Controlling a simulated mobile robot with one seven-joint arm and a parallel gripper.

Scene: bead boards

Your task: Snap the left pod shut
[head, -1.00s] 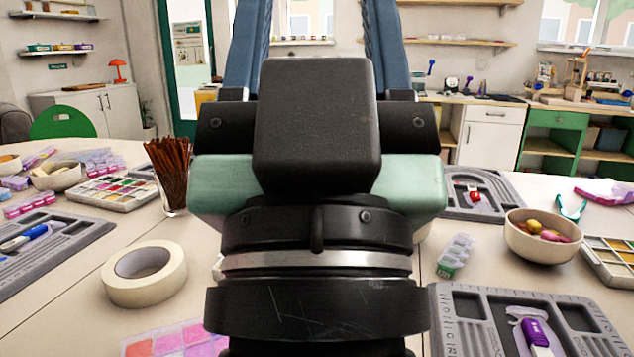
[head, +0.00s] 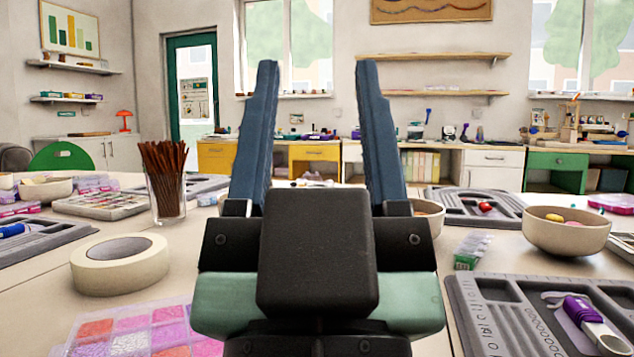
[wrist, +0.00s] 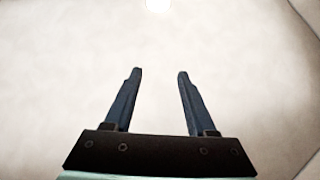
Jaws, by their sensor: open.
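My gripper (head: 317,70) points upward in the middle of the head view, its two blue fingers wide apart with nothing between them. The wrist view also shows my gripper (wrist: 160,73) open and empty before a blank pale surface. I cannot tell which thing is the left pod. A small clear compartment box with a green end (head: 472,250) stands on the table right of my gripper, apart from it. A clear case with pink and purple compartments (head: 130,335) lies at front left. My gripper hides the table's middle.
A tape roll (head: 119,264) and a glass of brown sticks (head: 164,180) stand to the left. A bowl (head: 565,235) and a grey bead board (head: 480,300) with a purple-handled tool (head: 590,320) are to the right. Bare table shows between these things.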

